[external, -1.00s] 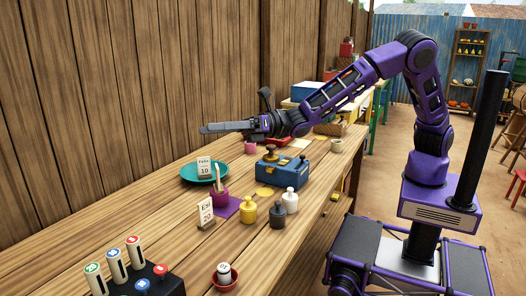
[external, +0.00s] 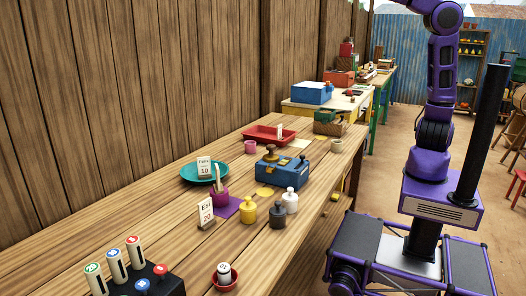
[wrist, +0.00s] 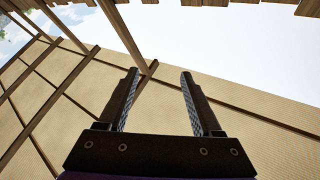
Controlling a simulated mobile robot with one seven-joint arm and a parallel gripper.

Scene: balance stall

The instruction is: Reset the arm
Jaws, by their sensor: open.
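My purple arm (external: 440,75) rises from its base and leaves the external view at the top, so my gripper is out of that frame. In the wrist view my gripper (wrist: 158,95) is open, with nothing between its two dark fingers. Beyond the fingers I see a ribbed tan surface, dark beams and pale sky, with no table in sight.
The wooden table (external: 120,240) carries a blue box (external: 283,172) with a weight on it, a teal plate (external: 190,174), a red tray (external: 262,138), several weights and a marker holder (external: 150,285). The space above the table is clear. A wooden fence (external: 120,90) runs along its back.

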